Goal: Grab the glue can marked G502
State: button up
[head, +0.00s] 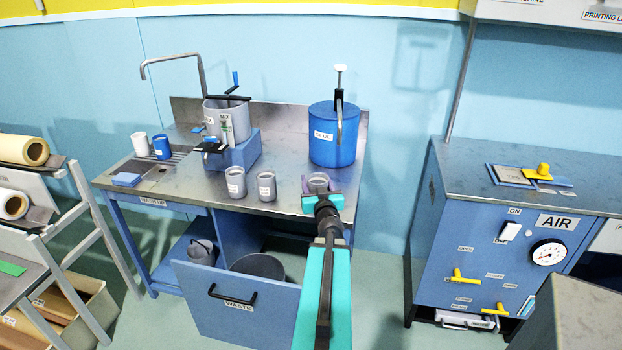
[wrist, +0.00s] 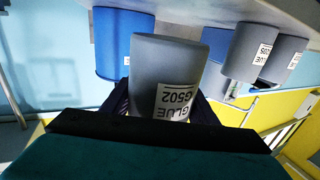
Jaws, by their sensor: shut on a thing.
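The grey glue can marked G502 (wrist: 165,68) fills the middle of the wrist view, upside down in that picture, its label reading GLUE G502. My gripper (wrist: 160,106) is shut around it, with a dark finger on each side. In the head view, the can (head: 318,181) shows as a grey rim between the fingers of my gripper (head: 322,196), at the front right of the steel bench (head: 285,135). I cannot tell whether its base touches the bench top.
Two similar grey cans, one (head: 236,183) and another (head: 267,187), stand left of my gripper. A blue glue drum (head: 332,145) with a pump stands behind it. A mixing pot (head: 222,117) is further left. A waste drawer (head: 225,300) sticks out below.

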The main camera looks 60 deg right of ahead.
aim_at(321, 181)
jog(key=shift+s+a+r, duration=0.1)
jog(key=shift+s+a, duration=0.15)
jog(key=shift+s, duration=0.4)
jog(key=shift+s+a+r, duration=0.1)
jog(key=shift+s+a, duration=0.15)
jog(key=shift+s, duration=0.35)
jog(key=shift+r+p, duration=0.1)
jog(key=shift+p, duration=0.35)
jog(key=shift+s+p, duration=0.2)
jog(key=shift+p, duration=0.3)
jog(key=shift+s+a+p, duration=0.2)
jog(key=shift+s+p, duration=0.3)
jog(key=shift+p, duration=0.7)
jog(key=shift+s+a+p, duration=0.15)
jog(key=shift+s+p, duration=0.3)
jog(key=shift+p, duration=0.7)
jog(key=shift+s+r, duration=0.1)
jog(key=shift+s+a+p, duration=0.35)
jog(key=shift+s+p, duration=0.5)
jog(key=shift+p, duration=0.5)
jog(key=shift+s+a+p, duration=0.1)
jog(key=shift+s+p, duration=0.25)
jog(key=shift+p, duration=0.1)
jog(key=shift+w, duration=0.1)
